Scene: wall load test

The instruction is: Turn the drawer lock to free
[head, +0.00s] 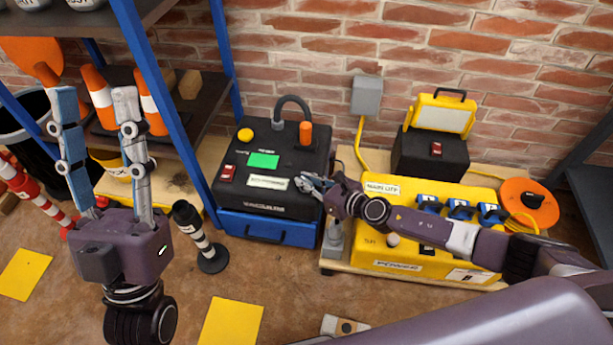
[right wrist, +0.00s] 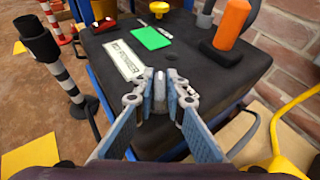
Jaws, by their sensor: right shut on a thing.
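A black box (head: 270,160) with a blue drawer (head: 265,228) beneath it stands against the brick wall. The drawer looks closed. My right gripper (head: 303,183) is at the right part of the box's top. In the right wrist view its fingertips (right wrist: 160,90) are shut on a small grey piece, seemingly the drawer lock (right wrist: 160,86); the fingers hide most of it, so its turned position cannot be told. My left gripper (head: 97,95) is raised at the left, fingers apart and empty, away from the box.
The box top carries a yellow button (head: 245,135), a green panel (head: 263,160), a red switch (head: 227,173) and an orange handle (head: 306,133). A yellow power unit (head: 390,262) stands at the right. A striped post (head: 203,240) stands left of the drawer, a blue-framed shelf (head: 175,120) behind.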

